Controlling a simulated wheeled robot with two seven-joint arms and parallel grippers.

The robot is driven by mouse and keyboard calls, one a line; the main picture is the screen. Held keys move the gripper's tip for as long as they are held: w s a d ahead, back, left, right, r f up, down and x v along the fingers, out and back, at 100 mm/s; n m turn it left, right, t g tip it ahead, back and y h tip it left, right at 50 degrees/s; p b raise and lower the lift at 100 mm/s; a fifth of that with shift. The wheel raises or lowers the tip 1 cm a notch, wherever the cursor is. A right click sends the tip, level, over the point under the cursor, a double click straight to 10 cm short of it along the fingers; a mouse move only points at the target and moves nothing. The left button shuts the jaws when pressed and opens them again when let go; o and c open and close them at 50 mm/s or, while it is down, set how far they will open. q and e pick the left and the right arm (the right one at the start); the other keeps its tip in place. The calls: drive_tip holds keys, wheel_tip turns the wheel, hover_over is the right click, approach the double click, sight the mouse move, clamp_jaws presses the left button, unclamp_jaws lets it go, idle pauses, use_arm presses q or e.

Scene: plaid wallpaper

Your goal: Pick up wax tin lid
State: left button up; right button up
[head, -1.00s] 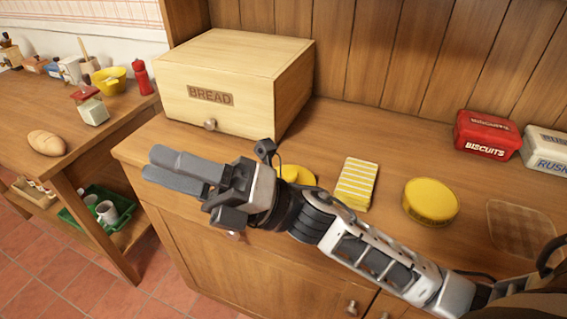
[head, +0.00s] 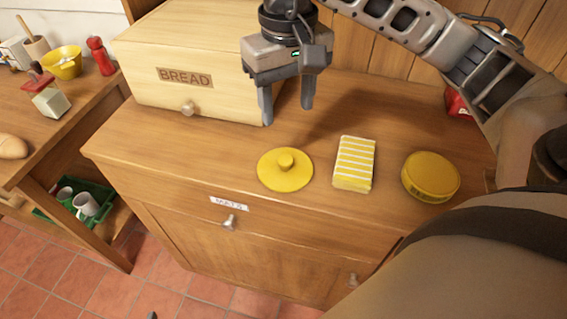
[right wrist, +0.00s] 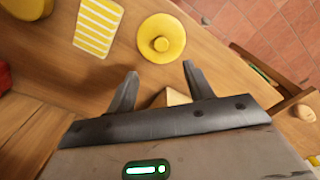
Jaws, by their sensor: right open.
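The wax tin lid (head: 285,170) is a flat yellow disc with a round knob on top. It lies on the wooden counter, left of a striped yellow-and-white cloth. My right gripper (head: 288,112) points down above the counter, behind the lid and in front of the bread box, open and empty. In the right wrist view the lid (right wrist: 161,39) lies beyond and between the two open fingertips (right wrist: 159,72), apart from them. A round yellow tin (head: 431,177), closed on top, stands at the right of the cloth. My left gripper is not in view.
The bread box (head: 190,58) stands at the back left, close to my right gripper. The striped cloth (head: 354,163) lies right of the lid. A red tin (head: 458,104) is partly hidden behind my right arm. The counter's front edge is clear before the lid.

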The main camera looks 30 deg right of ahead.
hover_over(285, 159)
drive_tip(key=f, duration=0.7)
drive_tip(key=shift+s, duration=0.25)
drive_tip(key=shift+w+f+p, duration=0.2)
drive_tip(key=shift+f+p, duration=0.15)
drive_tip(key=shift+f, duration=2.35)
drive_tip(key=shift+c, duration=0.3)
drive_tip(key=c, duration=1)
